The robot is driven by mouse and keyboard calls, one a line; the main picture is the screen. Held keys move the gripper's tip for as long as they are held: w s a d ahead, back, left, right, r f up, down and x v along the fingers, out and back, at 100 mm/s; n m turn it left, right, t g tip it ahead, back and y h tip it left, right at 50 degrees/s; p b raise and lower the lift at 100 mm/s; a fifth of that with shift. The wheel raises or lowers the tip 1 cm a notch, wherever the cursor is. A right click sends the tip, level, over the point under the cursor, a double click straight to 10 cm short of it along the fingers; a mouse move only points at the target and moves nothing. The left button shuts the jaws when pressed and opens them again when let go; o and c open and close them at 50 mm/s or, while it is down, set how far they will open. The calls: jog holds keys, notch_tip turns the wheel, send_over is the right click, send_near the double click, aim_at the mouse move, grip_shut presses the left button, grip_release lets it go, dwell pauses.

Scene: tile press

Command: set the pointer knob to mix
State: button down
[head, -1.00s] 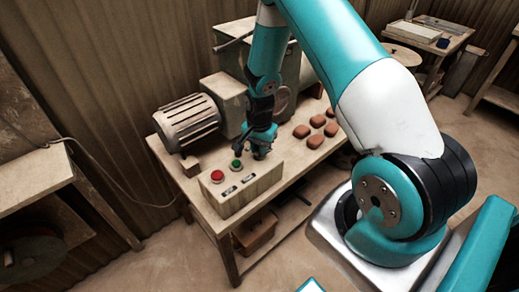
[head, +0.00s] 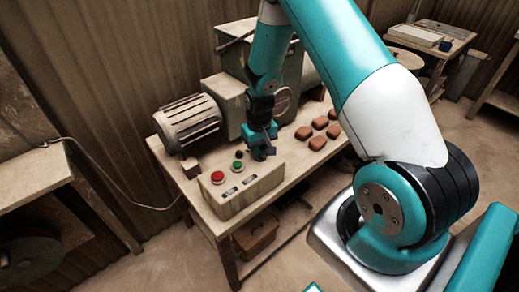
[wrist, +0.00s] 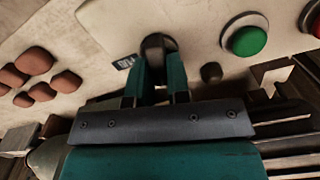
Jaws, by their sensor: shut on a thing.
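The pointer knob (wrist: 158,44) is a dark, rounded knob on the pale control box (head: 243,189). My gripper (wrist: 160,64) is shut on it in the wrist view, with one teal finger on each side. In the head view my gripper (head: 262,153) reaches down to the far right end of the box top and hides the knob. A small dark label (wrist: 124,62) lies beside the knob; its text is too small to read. Which mark the pointer faces cannot be told.
A green button (wrist: 247,40) and a small black knob (wrist: 211,72) sit close to my fingers. A red button (head: 217,177) is at the box's left. Several brown tiles (head: 318,143) lie on the bench to the right. A motor (head: 187,122) stands behind.

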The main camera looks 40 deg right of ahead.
jog(key=shift+n, duration=1.2)
jog(key=c, duration=1.1)
grip_release()
notch_tip(320, 180, up, 18)
jog(key=shift+f+b, duration=0.25)
jog(key=shift+b, duration=0.6)
jog(key=shift+a, duration=0.15)
